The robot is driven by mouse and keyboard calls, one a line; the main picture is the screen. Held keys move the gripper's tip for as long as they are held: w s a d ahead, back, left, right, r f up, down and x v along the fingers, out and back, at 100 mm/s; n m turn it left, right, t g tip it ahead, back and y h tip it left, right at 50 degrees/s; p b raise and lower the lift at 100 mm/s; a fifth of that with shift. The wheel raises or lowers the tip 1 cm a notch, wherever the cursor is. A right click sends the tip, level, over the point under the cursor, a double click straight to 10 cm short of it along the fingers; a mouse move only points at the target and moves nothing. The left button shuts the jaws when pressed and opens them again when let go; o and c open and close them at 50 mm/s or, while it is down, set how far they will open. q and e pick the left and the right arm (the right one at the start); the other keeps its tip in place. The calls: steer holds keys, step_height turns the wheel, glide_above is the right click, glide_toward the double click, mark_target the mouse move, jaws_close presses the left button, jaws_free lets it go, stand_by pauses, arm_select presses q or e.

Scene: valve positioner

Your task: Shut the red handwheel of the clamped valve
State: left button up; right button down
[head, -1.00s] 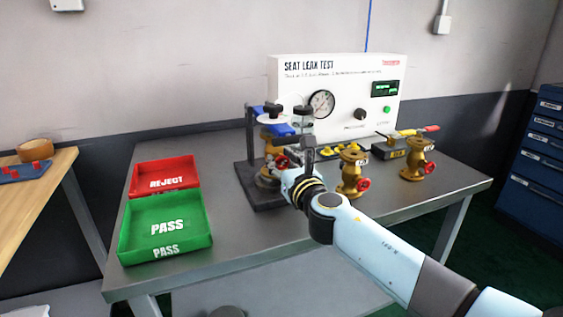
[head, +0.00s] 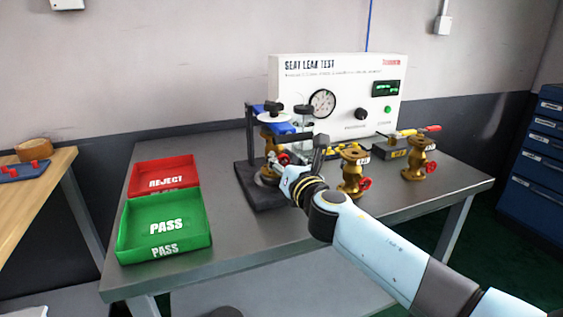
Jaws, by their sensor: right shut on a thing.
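The clamped brass valve (head: 270,148) stands upright in the dark clamp stand (head: 247,170) on the grey bench, under a blue clamp part. Its red handwheel, on the valve's right side, is almost wholly hidden by my right gripper (head: 288,160). That gripper reaches in from the lower right and is shut on the handwheel; its own wrist partly hides the fingers. My left gripper is not in view.
The white seat leak test panel (head: 345,80) is behind. The red REJECT tray (head: 163,173) and green PASS tray (head: 165,228) are at left. The bench front (head: 260,230) is clear.

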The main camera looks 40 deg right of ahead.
steer(key=c, duration=0.9)
jaws_free()
steer(key=shift+s, duration=0.1)
steer(key=shift+c, duration=0.2)
steer(key=v, duration=1.2)
steer(key=shift+a, duration=0.1)
